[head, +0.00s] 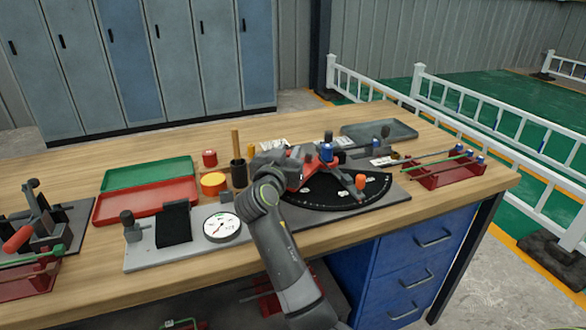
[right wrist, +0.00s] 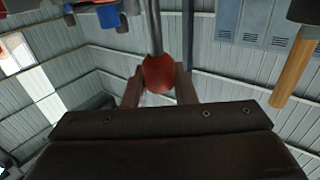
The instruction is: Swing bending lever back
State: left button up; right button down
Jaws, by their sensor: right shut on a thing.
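The bending station has a black angle plate (head: 335,199) with small white labels, standing on a grey base on the workbench. A blue cylinder (head: 326,153) and an orange knob (head: 361,182) stand at it. My right gripper (head: 294,170) is over the left side of the plate. In the right wrist view, its fingers (right wrist: 158,88) are shut around the red grip (right wrist: 158,73) of the bending lever, whose thin metal rod (right wrist: 154,28) runs away from the grip. My arm and gripper hide part of the lever in the head view. My left gripper is not in view.
A dial gauge (head: 222,226) lies left of my right arm. Red (head: 148,201) and green (head: 150,173) trays lie at the left, near a red-handled tool (head: 20,238). A red rack (head: 445,174) with rods stands at the right, and a grey tray (head: 379,132) behind.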

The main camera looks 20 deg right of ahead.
jog(key=shift+w+a+f+m+g+h+b, duration=0.1)
jog(key=shift+w+a+m+g+h+b, duration=0.15)
jog(key=shift+w+m+g+h+b, duration=0.6)
jog(key=shift+b, duration=0.55)
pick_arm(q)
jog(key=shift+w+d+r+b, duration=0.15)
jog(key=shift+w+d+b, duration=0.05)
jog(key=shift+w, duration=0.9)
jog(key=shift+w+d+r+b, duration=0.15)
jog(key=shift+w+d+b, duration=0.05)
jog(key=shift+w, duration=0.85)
pick_arm(e)
jog(key=shift+w, duration=0.3)
jog(key=c, duration=1.2)
grip_release()
jog(key=shift+r, duration=0.2)
